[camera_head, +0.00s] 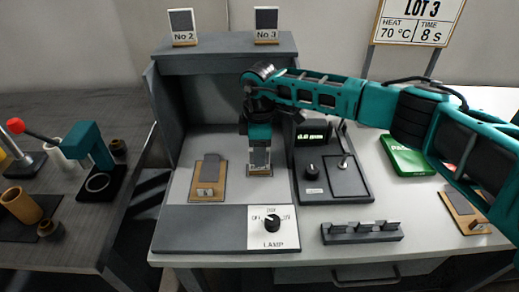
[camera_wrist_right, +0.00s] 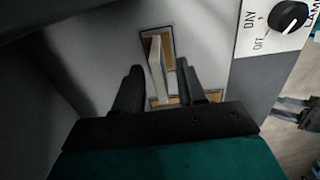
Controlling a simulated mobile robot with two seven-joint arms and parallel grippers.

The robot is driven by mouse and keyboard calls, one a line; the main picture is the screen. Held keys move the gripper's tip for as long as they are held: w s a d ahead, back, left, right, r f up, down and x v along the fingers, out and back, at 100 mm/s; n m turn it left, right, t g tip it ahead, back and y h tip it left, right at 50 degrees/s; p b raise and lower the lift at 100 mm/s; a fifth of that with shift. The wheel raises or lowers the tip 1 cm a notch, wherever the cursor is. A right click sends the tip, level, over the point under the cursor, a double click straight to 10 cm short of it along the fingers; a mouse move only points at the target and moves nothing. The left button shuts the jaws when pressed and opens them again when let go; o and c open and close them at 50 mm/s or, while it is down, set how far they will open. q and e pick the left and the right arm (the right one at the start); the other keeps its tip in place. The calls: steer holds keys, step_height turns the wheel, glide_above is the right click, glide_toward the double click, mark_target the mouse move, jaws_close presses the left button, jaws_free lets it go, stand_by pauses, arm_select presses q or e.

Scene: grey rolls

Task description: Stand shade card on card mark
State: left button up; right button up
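A pale shade card (camera_head: 259,156) with a tan foot stands upright on the floor of the grey viewing booth. The right wrist view shows this card (camera_wrist_right: 158,68) nearly edge-on, inside a dark outline, the card mark (camera_wrist_right: 142,40). My right gripper (camera_head: 259,148) reaches down over the card. Its fingers (camera_wrist_right: 157,92) are apart on either side, with gaps visible between them and the card. The fingers and wrist bar hide part of the card and foot. My left gripper is not in view.
Another grey card on a tan board (camera_head: 198,193) is to the left on the booth floor. Cards No 2 (camera_head: 182,24) and No 3 (camera_head: 266,22) stand on the booth top (camera_head: 222,52). A lamp knob (camera_head: 271,223) is in front; a control box (camera_head: 335,190) is right.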

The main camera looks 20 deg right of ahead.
steer(key=shift+r, duration=0.25)
step_height(320, 180, up, 12)
stand_by(0.3)
steer(key=shift+s+f, duration=0.1)
steer(key=shift+f, duration=0.05)
